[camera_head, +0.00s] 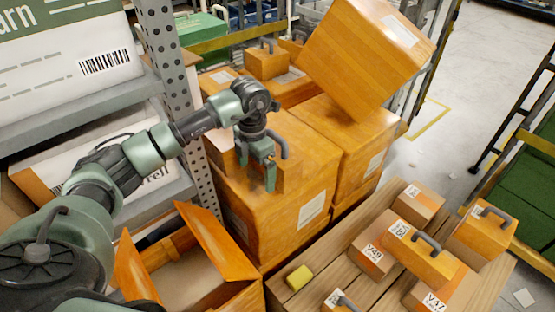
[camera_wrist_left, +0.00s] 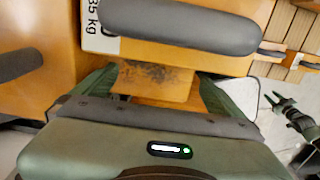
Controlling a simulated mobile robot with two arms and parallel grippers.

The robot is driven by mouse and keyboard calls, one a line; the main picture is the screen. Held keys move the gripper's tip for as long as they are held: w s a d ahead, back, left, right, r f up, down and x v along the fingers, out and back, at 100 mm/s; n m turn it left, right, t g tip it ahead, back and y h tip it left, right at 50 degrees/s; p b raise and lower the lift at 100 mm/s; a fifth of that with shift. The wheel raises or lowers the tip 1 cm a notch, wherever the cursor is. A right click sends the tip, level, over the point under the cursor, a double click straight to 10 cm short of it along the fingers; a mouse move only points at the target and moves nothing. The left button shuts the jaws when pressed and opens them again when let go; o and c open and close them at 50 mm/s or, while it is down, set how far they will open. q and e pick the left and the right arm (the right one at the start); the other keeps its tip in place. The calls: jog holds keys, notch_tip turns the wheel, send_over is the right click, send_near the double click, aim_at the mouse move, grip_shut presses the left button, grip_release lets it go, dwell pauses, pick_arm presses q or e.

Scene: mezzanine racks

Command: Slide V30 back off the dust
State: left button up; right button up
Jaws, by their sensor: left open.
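My left gripper (camera_head: 259,172) points down, open and empty, over the front top edge of a large orange carton (camera_head: 315,170) in the head view. A smaller box with a dark grey handle (camera_head: 279,146) sits on that carton, right behind the gripper and partly hidden by it. I cannot read V30 on it. In the left wrist view the handle (camera_wrist_left: 180,25) crosses the top, beside a white "35 kg" label (camera_wrist_left: 97,28). A dark, dusty patch (camera_wrist_left: 152,75) shows between the open fingers. A dark jointed part (camera_wrist_left: 285,105) at right may be my right gripper.
A tilted carton (camera_head: 365,50) leans on the stack behind. An open carton (camera_head: 190,265) stands below the arm. A perforated rack post (camera_head: 168,60) stands close behind the arm.

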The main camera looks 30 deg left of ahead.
pick_arm(q)
jog(key=shift+s, duration=0.1)
jog(key=shift+s+a, duration=0.3)
jog(key=shift+s, duration=0.35)
jog(key=shift+s+a, duration=0.25)
jog(key=shift+s, duration=0.4)
notch_tip(320, 180, up, 13)
jog(key=p, duration=0.9)
